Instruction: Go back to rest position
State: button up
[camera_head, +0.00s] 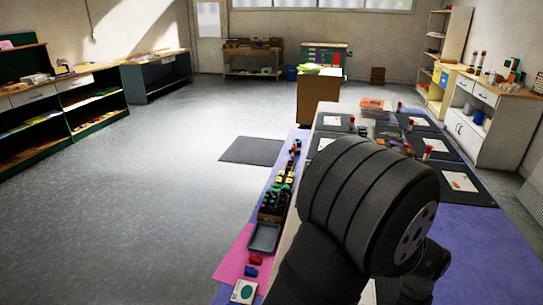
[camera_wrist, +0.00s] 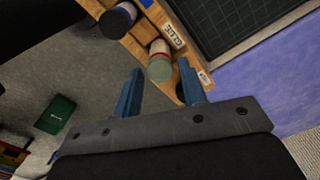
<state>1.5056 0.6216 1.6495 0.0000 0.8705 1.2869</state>
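My gripper (camera_wrist: 160,67) shows in the wrist view as two blue fingers, spread apart with nothing visibly held between them. Beyond the fingertips is a wooden rack (camera_wrist: 143,48) with a label reading "GLUE". A glue stick (camera_wrist: 160,68) with a grey-green end is in the rack, in line with the gap between the fingers. Another one with a dark blue end (camera_wrist: 118,18) is to its upper left. In the head view my arm covers the middle right, and my gripper's fingers are hidden there.
The table has a purple cover (camera_head: 484,250) and black mats with white sheets and red-topped sticks. A row of small dark containers (camera_head: 274,200) and a black tray (camera_head: 264,238) line its left edge. A clear box with orange contents (camera_head: 375,106) stands farther back. Open floor lies left.

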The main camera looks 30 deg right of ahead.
jog(key=n, duration=1.4)
jog(key=shift+n, duration=0.3)
dwell(0.5)
